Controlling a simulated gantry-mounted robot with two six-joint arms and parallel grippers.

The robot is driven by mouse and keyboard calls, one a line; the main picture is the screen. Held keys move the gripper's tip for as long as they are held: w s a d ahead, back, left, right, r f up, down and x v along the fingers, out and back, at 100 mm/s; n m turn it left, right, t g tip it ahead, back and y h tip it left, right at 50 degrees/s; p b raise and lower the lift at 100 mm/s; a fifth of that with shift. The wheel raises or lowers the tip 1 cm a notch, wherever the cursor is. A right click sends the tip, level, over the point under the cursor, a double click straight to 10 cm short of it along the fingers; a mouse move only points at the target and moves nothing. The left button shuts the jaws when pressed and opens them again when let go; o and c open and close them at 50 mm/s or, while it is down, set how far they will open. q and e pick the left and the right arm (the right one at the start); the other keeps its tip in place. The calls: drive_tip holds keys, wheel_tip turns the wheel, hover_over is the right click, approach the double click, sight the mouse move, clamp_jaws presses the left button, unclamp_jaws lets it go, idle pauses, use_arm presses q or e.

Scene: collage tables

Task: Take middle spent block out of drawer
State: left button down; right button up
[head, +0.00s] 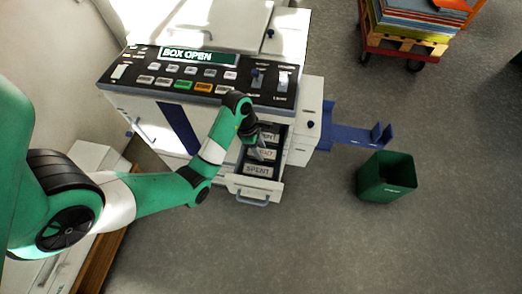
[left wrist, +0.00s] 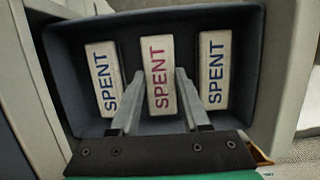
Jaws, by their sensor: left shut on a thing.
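The drawer (head: 250,186) of the white machine is pulled out. It holds three white blocks marked SPENT. In the left wrist view the middle spent block (left wrist: 158,62) has red lettering, and the left block (left wrist: 102,80) and right block (left wrist: 214,70) have blue lettering. My left gripper (left wrist: 157,88) reaches into the drawer with one finger on each side of the middle block and is shut on it. In the head view my left gripper (head: 258,148) partly covers the blocks. The middle block still sits between the other two. My right gripper is not in view.
The machine's panel (head: 205,77) reads BOX OPEN above the drawer. A green bin (head: 386,178) stands on the floor to the right, near a blue tray (head: 350,136). A cart with stacked sheets (head: 415,25) is at the top right. Grey floor in front is clear.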

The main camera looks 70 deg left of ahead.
sight(265, 152)
use_arm(q)
drive_tip(key=shift+r+p, duration=0.35)
drive_tip(key=shift+r, duration=0.2)
wheel_tip(265, 152, up, 3)
drive_tip(key=p, duration=0.2)
drive_tip(key=shift+f+p, duration=0.15)
drive_tip(key=shift+p, duration=0.2)
drive_tip(key=s+d+r+p, duration=0.2)
drive_tip(key=s+r+p, duration=0.1)
drive_tip(key=p, duration=0.1)
drive_tip(key=s+d+r+p, duration=0.3)
drive_tip(key=s+p, duration=0.1)
drive_tip(key=s+d+r+p, duration=0.3)
drive_tip(key=s+p, duration=0.1)
drive_tip(key=shift+s+d, duration=0.1)
drive_tip(key=shift+s, duration=0.05)
